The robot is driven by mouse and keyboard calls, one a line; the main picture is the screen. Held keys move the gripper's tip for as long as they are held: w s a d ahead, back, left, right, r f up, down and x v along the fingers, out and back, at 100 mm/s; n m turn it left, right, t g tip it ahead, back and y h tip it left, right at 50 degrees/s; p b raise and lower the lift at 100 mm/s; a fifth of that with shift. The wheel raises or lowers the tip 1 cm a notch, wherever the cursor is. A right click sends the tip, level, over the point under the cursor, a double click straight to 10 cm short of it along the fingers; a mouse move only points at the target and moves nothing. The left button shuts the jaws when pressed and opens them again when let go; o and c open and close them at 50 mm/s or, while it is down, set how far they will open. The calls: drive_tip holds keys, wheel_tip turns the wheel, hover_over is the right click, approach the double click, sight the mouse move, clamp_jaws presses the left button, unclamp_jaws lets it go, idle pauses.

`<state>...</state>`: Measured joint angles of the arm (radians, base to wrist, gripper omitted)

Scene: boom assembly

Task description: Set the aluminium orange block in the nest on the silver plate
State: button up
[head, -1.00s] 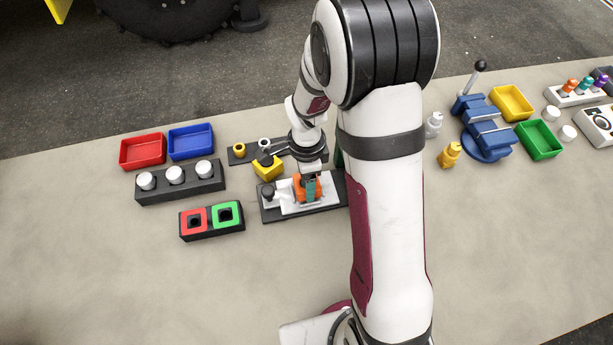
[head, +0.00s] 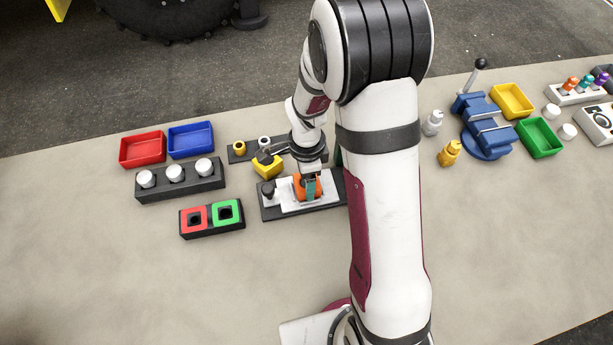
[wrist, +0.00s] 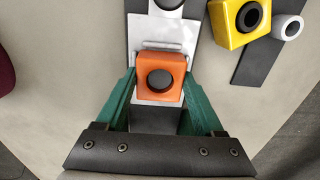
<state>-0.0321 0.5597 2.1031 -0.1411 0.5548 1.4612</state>
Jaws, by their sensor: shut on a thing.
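The orange block (wrist: 160,62), with a dark round centre on top, sits between the green fingers of my gripper (wrist: 160,82) in the wrist view. The fingers are shut on its two sides. In the head view my gripper (head: 309,188) holds the orange block (head: 299,186) over the silver plate (head: 290,207), which lies on a dark base. The silver plate (wrist: 178,32) also shows in the wrist view, with a raised rail just beyond the block. The block looks level and very low at the plate; its underside is hidden, so I cannot tell whether it touches.
A dark knob (head: 268,188) stands at the plate's left end. A yellow block (head: 267,167) is close behind, by a dark strip with rings. A red-and-green socket block (head: 212,218) lies to the left. The table in front is clear.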

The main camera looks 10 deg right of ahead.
drive_tip(key=shift+f, duration=0.2)
drive_tip(key=o, duration=1.3)
drive_tip(key=shift+o, duration=0.2)
drive_tip(key=shift+r, duration=3.55)
drive_tip(key=s+a+r+n+y, duration=0.1)
drive_tip(key=s+r+n, duration=0.4)
drive_tip(key=s, duration=0.5)
drive_tip(key=s+a+r+n, duration=0.1)
drive_tip(key=s+r+n, duration=0.5)
drive_tip(key=s, duration=0.5)
drive_tip(key=shift+a+n+y, duration=0.2)
drive_tip(key=shift+n+y, duration=0.2)
drive_tip(key=shift+n, duration=0.3)
